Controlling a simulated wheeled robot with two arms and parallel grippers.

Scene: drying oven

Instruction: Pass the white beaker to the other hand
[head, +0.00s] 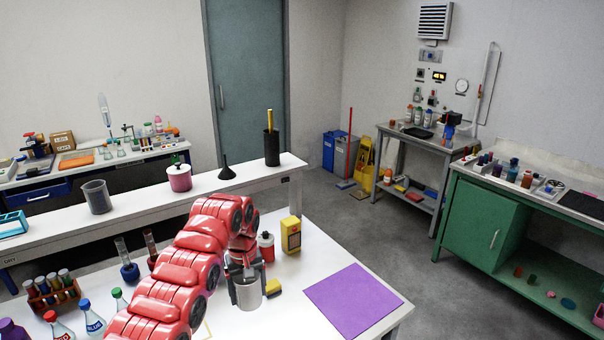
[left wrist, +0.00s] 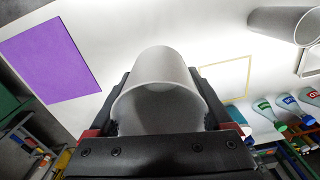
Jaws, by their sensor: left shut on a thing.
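The white beaker (head: 248,295) looks pale grey and is upright over the white table near its front. My left gripper (head: 245,275) is shut on it, with the fingers at its sides. In the left wrist view the beaker (left wrist: 158,85) sits between the two dark fingers of my left gripper (left wrist: 160,115), its open rim facing the camera. I cannot tell whether its base touches the table. My right gripper is in neither view.
A purple mat (head: 353,300) lies right of the beaker. A yellow sponge-like block (head: 273,287), a yellow box (head: 290,235) and a red bottle (head: 266,247) stand close by. Several flasks and a tube rack (head: 52,293) are at left. A yellow outline (left wrist: 225,80) marks the tabletop.

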